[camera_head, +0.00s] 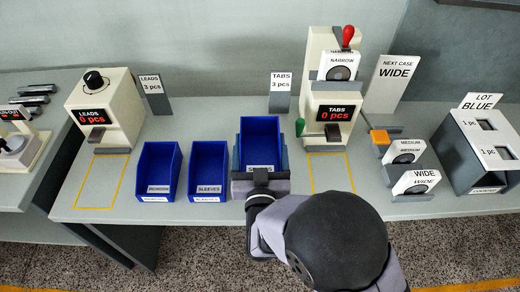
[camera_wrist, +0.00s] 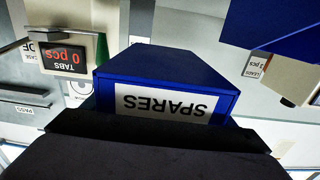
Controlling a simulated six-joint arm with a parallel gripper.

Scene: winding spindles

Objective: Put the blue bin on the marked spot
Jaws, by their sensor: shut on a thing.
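My gripper (camera_head: 260,185) is shut on the front of a blue bin labelled SPARES (camera_head: 260,140). The bin looks empty and upright; whether it is clear of the table I cannot tell. In the wrist view the same bin (camera_wrist: 170,75) shows its label upside down above the dark gripper edge (camera_wrist: 150,125). Two other blue bins stand to its left: one labelled SLEEVES (camera_head: 208,165) and one whose label is hard to read (camera_head: 160,168). Yellow outlines mark a spot before the TABS dispenser (camera_head: 328,160) and a spot before the LEADS dispenser (camera_head: 101,181). Both look empty.
The TABS dispenser (camera_head: 334,100) reads 0 pcs. An orange button block (camera_head: 380,137), spindle cards (camera_head: 415,182) and a grey case (camera_head: 478,150) stand to the right. A card reads NEXT CASE WIDE (camera_head: 393,80).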

